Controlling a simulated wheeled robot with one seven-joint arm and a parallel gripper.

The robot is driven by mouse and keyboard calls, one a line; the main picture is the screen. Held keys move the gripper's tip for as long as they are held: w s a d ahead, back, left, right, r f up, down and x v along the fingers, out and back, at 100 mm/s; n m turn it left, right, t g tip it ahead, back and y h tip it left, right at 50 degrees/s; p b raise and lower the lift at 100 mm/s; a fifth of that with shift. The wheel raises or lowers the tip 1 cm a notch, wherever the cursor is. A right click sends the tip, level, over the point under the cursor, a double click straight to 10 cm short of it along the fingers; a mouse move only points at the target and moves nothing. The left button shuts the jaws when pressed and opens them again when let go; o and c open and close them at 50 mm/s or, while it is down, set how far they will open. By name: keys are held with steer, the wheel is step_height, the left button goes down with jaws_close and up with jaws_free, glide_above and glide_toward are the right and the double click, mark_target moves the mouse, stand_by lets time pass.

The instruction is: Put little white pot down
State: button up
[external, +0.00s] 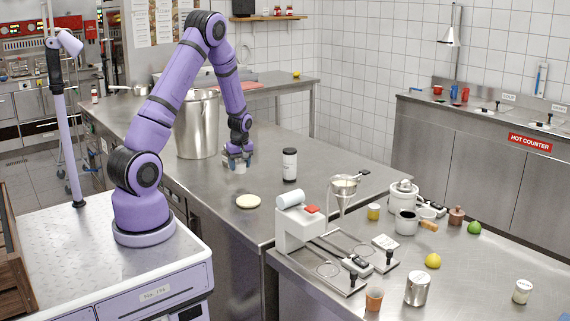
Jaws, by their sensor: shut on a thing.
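My gripper (238,161) points down over the steel worktop (290,215), just right of the large steel stockpot. It is shut on the little white pot (239,169), which shows as a small pale shape below and between the fingers. The fingers hide much of the pot. The pot is low, close to the worktop; I cannot tell whether its base touches the surface.
The tall stockpot (198,125) stands left of my gripper. The front right counter (450,285) is cluttered.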

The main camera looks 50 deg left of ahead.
mark_target(247, 178)
steer(key=shift+w+a+f, duration=0.1)
steer(key=shift+w+a, duration=0.1)
steer(key=shift+w, duration=0.8)
steer(key=shift+w+a+f, duration=0.1)
steer(key=shift+w+a, duration=0.05)
steer(key=shift+w, duration=0.8)
steer(key=shift+f, duration=1.7)
steer(key=shift+f, duration=0.15)
steer(key=o, duration=1.2)
steer(key=shift+o, duration=0.2)
